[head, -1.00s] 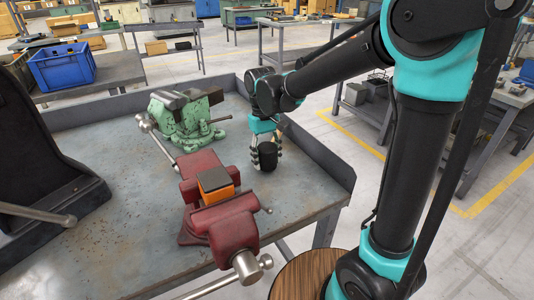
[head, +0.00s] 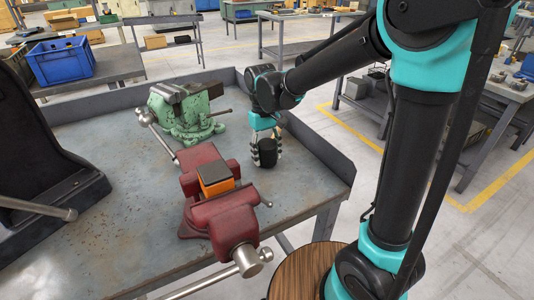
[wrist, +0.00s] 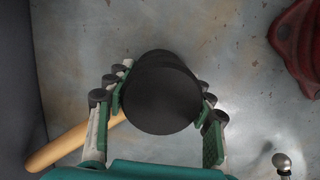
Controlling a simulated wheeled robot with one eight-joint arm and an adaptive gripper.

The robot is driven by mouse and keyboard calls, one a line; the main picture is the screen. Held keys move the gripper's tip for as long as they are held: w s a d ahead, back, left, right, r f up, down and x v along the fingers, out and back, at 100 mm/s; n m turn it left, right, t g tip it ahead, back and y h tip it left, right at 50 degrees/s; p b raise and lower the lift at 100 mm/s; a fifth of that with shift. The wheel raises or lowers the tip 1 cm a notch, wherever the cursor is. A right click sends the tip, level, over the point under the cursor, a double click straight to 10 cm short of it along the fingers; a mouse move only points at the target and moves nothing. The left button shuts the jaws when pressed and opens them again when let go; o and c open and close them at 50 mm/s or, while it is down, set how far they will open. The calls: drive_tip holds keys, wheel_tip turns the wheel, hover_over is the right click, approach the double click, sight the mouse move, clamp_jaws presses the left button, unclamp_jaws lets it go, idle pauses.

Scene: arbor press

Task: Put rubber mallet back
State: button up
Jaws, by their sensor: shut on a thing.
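The rubber mallet has a black cylindrical head (head: 267,155) and a tan wooden handle, which shows in the wrist view (wrist: 75,145) pointing to the lower left. My gripper (head: 266,148) points down and is shut on the mallet's head, with its fingers on both sides. In the wrist view the gripper (wrist: 160,105) has the head between its pads. The head is low over the right part of the workbench (head: 120,215); I cannot tell whether it touches the top. Most of the handle is hidden in the head view.
A red vise (head: 220,215) with an orange-and-black block (head: 215,180) in its jaws stands left of my gripper. A green vise (head: 185,115) stands behind it. A dark press (head: 45,150) is at the left. A raised rim (head: 310,150) borders the bench's right side.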

drive_tip(key=shift+f, duration=0.25)
drive_tip(key=o, duration=1.6)
drive_tip(key=r, duration=0.4)
drive_tip(key=w+r, duration=0.1)
drive_tip(key=r, duration=0.3)
drive_tip(key=a+r, duration=0.1)
drive_tip(key=r, duration=0.3)
drive_tip(key=shift+w, duration=0.25)
